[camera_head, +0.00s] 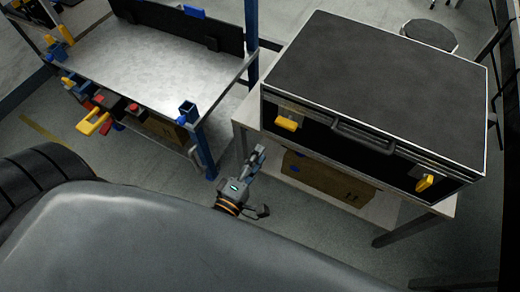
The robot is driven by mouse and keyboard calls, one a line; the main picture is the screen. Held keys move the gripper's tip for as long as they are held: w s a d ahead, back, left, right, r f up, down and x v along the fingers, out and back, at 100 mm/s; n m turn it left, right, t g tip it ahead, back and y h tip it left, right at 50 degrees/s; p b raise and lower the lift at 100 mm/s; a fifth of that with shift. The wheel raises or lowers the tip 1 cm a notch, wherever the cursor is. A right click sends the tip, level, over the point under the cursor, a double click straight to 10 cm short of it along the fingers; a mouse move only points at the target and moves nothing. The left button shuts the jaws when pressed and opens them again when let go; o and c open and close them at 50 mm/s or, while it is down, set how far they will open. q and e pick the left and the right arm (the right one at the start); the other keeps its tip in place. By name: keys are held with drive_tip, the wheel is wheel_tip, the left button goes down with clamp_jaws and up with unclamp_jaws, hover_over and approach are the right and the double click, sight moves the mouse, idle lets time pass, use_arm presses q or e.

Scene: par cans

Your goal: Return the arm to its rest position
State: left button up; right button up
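My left gripper (260,182) shows in the head view at the lower middle. Its two fingers are spread wide apart, with nothing between them. It is in front of the white table that bears the black case, and above the grey floor in the picture. Most of the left arm is hidden behind the large dark grey curved body in the foreground. My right gripper is not in view.
A large black case (375,65) with yellow latches lies closed on the white table (245,112). A cardboard box (325,180) sits on the shelf below. A metal workbench (150,65) with hanging tools stands at left. A round stool (430,34) is behind.

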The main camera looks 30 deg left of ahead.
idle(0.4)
use_arm(q)
drive_tip(key=s+f+m+g+h+p, duration=0.1)
drive_tip(key=s+f+m+g, duration=0.25)
drive_tip(key=f, duration=0.55)
drive_tip(key=s+f+m+g, duration=0.2)
drive_tip(key=f+m, duration=0.2)
drive_tip(key=f, duration=0.4)
drive_tip(key=s+f+m+g+h+p, duration=0.1)
drive_tip(key=s+f+m+g, duration=0.25)
drive_tip(key=f, duration=0.55)
drive_tip(key=s+a+f+m+g+y, duration=0.1)
drive_tip(key=s+a+f+m+g, duration=0.1)
drive_tip(key=s, duration=0.5)
drive_tip(key=s+a+f+m+g+p, duration=0.1)
drive_tip(key=s+a+f+m+g, duration=0.1)
drive_tip(key=s+f, duration=0.5)
drive_tip(key=s+a+f+m+g+y, duration=0.1)
drive_tip(key=s+a+f+m+g, duration=0.1)
drive_tip(key=s+f+m+g, duration=0.2)
drive_tip(key=s+f+m, duration=0.1)
drive_tip(key=s, duration=0.2)
drive_tip(key=shift+y, duration=0.3)
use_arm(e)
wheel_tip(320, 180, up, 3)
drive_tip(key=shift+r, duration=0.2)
use_arm(q)
drive_tip(key=shift+a+f, duration=0.1)
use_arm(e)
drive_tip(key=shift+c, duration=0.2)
